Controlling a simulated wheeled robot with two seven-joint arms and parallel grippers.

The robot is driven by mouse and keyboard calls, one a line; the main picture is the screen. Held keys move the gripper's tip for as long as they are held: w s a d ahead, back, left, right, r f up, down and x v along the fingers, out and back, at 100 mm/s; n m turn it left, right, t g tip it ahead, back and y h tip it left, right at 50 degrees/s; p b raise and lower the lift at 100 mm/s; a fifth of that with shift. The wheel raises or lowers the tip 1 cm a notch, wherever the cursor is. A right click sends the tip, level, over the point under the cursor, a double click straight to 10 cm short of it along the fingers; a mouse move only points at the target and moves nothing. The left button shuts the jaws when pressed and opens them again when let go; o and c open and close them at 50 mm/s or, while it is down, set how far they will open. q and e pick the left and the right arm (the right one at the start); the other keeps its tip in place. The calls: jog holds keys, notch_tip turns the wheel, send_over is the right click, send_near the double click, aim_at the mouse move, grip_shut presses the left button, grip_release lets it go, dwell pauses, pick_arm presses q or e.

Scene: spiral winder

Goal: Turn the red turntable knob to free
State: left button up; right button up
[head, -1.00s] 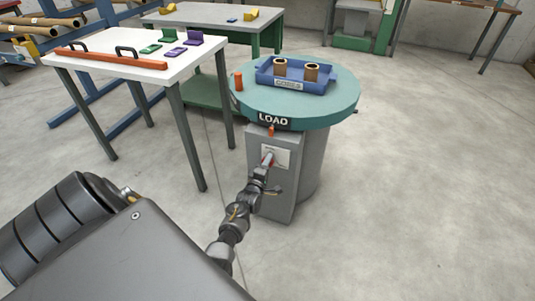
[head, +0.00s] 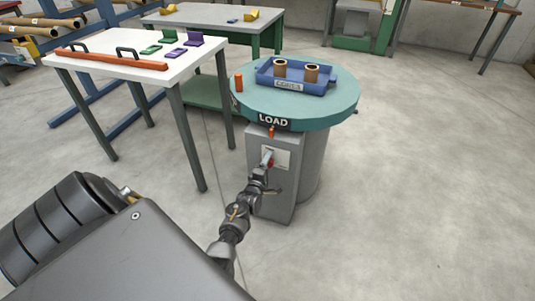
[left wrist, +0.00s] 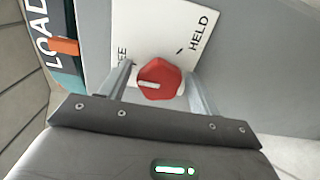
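The red turntable knob (left wrist: 160,79) sits on a white label plate (left wrist: 147,30) with HELD at the right and a partly hidden word ending in EE at the left. Its white mark points to the left in the left wrist view. My left gripper (left wrist: 160,84) is open, one finger on each side of the knob, with a visible gap on the left. In the head view my left gripper (head: 264,169) is at the plate on the grey pedestal (head: 277,204), under the teal turntable (head: 338,106). My right gripper is not in view.
A white-topped table (head: 120,62) stands to the left. The floor to the right is clear.

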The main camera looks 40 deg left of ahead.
pick_arm(q)
jog(key=shift+s, duration=0.1)
jog(key=p+v, duration=0.2)
jog(key=v, duration=0.8)
jog(key=shift+s+d, duration=0.2)
jog(key=shift+s, duration=0.1)
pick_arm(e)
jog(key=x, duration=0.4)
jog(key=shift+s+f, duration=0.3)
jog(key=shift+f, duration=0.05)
